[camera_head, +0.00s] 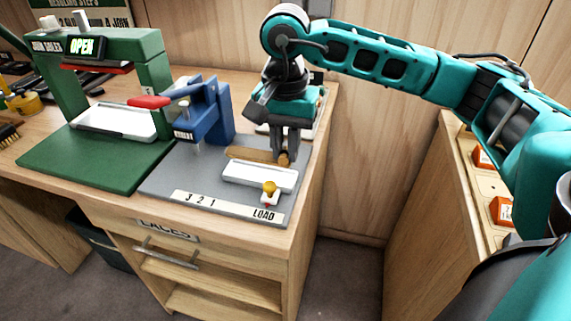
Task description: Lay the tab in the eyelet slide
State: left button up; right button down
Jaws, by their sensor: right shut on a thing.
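The eyelet slide looks to be the white shallow tray (258,177) on the grey base plate in front of the blue eyelet press (204,112). A tan strip (250,154), which looks like the tab, shows just behind the slide. My right gripper (284,156) points down at the strip's right end and is shut on it. The fingers hide part of that end. The strip is close to the slide's back edge; I cannot tell whether they touch. My left gripper is out of view.
A yellow-knobbed lever (269,189) stands at the slide's front right, near the LOAD label (264,215). The press's red handle (149,102) sticks out left. A green press (104,70) with an OPEN sign stands further left. The bench's right edge is close by.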

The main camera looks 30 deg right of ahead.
aim_at(286, 165)
notch_tip(286, 165, down, 4)
jog(key=shift+f, duration=0.25)
jog(key=shift+f+b, duration=0.25)
jog(key=shift+b, duration=0.15)
jog(key=c, duration=1.1)
grip_release()
jog(key=shift+r, duration=0.15)
jog(key=shift+o, duration=0.2)
